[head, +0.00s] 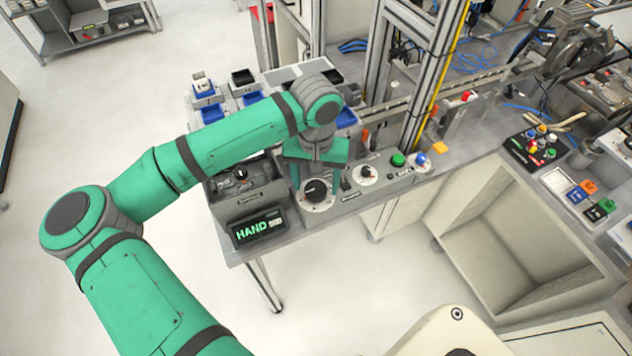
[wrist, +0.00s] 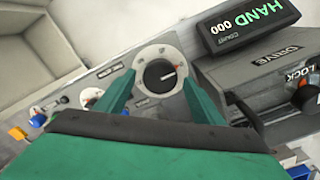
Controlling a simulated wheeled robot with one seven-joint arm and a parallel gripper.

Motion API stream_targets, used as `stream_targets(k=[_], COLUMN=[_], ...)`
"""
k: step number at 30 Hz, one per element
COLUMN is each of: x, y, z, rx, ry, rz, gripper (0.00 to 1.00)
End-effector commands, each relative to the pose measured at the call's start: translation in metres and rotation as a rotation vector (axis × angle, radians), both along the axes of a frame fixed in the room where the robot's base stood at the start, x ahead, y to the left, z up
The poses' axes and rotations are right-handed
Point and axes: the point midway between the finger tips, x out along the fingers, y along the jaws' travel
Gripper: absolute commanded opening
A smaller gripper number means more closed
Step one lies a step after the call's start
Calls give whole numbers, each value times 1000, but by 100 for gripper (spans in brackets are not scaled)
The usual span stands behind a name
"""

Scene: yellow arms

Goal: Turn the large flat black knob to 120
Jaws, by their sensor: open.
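The large flat black knob (head: 315,190) sits on a round light dial plate on the grey control panel. In the wrist view the knob (wrist: 160,76) lies between the tips of my two green fingers, with a pale pointer line on its face pointing toward the right and a small red mark near the dial's edge. My gripper (head: 314,183) is open, with one finger on each side of the dial. In the wrist view my gripper (wrist: 157,85) shows a gap between the fingers and the knob; I cannot tell their height above the panel. The dial numbers are too small to read.
A display (head: 260,229) reading HAND stands left of the dial; in the wrist view the display (wrist: 248,22) also shows 000. A smaller black knob (head: 366,172), a green button (head: 397,160) and a blue button (head: 421,159) lie to the right. A DRIVE box (head: 243,184) stands close at left.

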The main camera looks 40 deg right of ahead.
Motion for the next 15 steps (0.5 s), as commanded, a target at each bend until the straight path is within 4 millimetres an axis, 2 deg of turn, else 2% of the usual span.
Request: stream_targets(k=[10, 11, 15], x=[0, 0, 0], y=[0, 0, 0], z=[-4, -4, -4], rx=[0, 0, 0], ry=[0, 0, 0], rz=[1, 1, 1], gripper=[62, 57, 23])
